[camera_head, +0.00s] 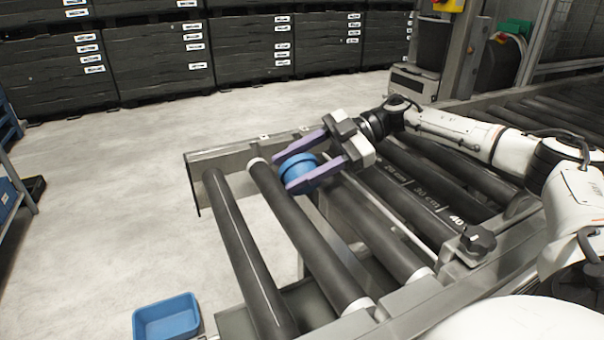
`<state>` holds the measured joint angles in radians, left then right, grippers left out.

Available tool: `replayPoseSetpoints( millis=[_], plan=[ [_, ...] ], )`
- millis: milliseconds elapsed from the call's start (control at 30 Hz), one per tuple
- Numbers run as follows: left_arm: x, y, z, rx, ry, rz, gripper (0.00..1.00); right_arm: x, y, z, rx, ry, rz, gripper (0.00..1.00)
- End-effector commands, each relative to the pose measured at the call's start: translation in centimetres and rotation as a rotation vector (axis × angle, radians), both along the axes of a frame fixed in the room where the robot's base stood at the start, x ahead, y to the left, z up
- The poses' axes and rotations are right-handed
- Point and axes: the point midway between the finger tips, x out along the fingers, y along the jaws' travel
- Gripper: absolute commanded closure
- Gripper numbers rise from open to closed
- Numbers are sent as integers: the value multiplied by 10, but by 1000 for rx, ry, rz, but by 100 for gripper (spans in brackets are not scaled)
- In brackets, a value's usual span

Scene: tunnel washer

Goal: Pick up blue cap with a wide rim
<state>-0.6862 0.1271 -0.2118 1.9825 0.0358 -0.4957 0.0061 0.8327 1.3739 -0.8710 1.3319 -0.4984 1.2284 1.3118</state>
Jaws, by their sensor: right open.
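The blue cap (298,167) with a wide rim lies on the black rollers near the far left end of the conveyor. My right gripper (289,171) reaches in from the right with its purple fingers spread. One finger is on the far side of the cap and the other on its near side, so the cap sits between them. The fingers partly cover the cap's edges, and I cannot tell whether they touch it. My left gripper is not in view.
The roller conveyor (240,245) has gaps between its rollers and a raised metal end plate (205,168). A blue bin (167,318) stands on the floor at the lower left. Dark crates (150,62) line the back. The floor at left is mostly clear.

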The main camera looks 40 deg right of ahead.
Motion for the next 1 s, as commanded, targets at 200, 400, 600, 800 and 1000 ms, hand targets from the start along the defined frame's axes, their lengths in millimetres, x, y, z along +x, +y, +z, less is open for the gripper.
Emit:
replayPoseSetpoints(
  millis=[200,400,600,800,1000],
  plan=[
    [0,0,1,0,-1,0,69,6,13,-5,0,-1,-2,52],
    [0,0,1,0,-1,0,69,6,12,-5,0,-1,-2,57],
    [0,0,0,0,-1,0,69,6,12,-5,0,-2,-1,90],
    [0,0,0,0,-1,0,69,6,12,-3,1,-4,-1,91],
    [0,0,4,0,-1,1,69,6,12,18,2,-8,0,91]
  ],
)
